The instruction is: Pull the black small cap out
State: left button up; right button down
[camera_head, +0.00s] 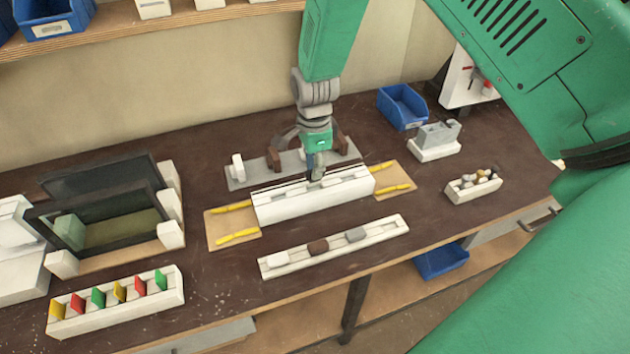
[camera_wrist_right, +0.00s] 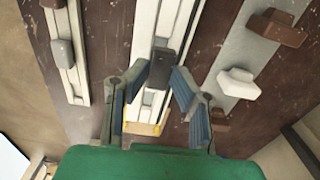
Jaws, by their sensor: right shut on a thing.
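The white profile (camera_head: 345,196) lies across the middle of the bench, with a narrow slot along its top. The black small cap (camera_wrist_right: 161,66) sits at the slot line of the profile in the right wrist view, between my right gripper's fingers. My right gripper (camera_head: 317,178) points down onto the profile's top, and its fingers (camera_wrist_right: 161,84) are shut on the cap. In the head view the fingers mostly hide the cap. Whether its lower part is still in the slot is hidden. My left gripper is not in view.
Behind the profile is a grey plate (camera_head: 237,178) with a white knob and brown blocks. Yellow clamps (camera_head: 232,207) flank the profile. A blue bin (camera_head: 402,106) stands at the back right.

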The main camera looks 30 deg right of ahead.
jog(key=shift+r+p, duration=1.5)
jog(key=shift+r, duration=0.4)
jog(key=shift+r+p, duration=0.4)
jog(key=shift+r, duration=0.8)
jog(key=shift+f, duration=0.1)
